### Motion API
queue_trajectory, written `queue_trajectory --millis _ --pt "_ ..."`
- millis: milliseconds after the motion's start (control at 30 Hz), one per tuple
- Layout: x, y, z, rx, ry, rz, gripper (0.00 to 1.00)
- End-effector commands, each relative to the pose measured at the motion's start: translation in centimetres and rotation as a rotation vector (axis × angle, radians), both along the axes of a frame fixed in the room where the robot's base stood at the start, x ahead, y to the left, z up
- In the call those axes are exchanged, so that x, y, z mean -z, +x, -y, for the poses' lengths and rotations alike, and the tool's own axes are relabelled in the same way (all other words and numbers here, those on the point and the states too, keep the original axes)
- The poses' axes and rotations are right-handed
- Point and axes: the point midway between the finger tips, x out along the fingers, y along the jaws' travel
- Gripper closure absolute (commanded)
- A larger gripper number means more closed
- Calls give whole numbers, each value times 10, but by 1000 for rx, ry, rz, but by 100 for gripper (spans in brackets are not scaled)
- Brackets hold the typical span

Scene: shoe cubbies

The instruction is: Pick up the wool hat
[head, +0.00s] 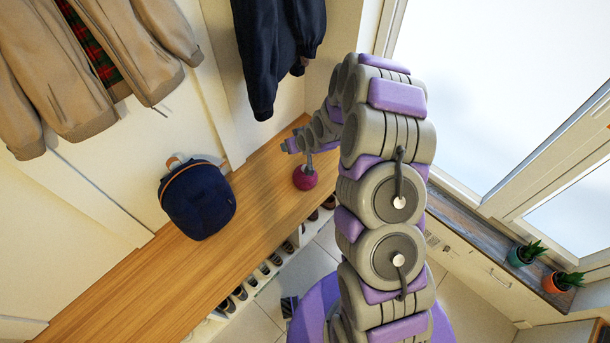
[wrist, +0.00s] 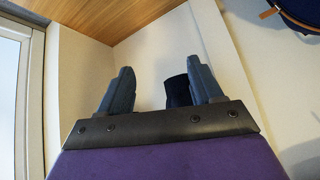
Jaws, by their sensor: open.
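The wool hat appears to be the small, rounded dark-pink item (head: 305,178) on the wooden bench in the head view. My arm partly covers the space just above it, so its top is unclear. My gripper (head: 287,145) is above the bench, slightly up and left of the hat in the picture. In the wrist view my gripper (wrist: 157,88) has its two dark fingers spread apart with nothing held between them. The hat does not show in the wrist view.
A navy backpack (head: 198,199) stands on the bench (head: 150,285) against the wall. A dark jacket (head: 275,50) and tan jackets (head: 70,60) hang above. Shoes (head: 240,292) fill cubbies below. Potted plants (head: 562,281) stand on the right ledge.

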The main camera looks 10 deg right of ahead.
Motion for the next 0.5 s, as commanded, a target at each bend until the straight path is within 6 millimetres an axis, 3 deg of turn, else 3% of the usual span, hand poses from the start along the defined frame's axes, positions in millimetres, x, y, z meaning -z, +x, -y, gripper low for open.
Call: queue_trajectory --millis 33,267,500 --pt "19 3 1 3 7 17 35" --pt "82 16 11 24 35 150 35" --pt "143 4 30 43 49 289 35"
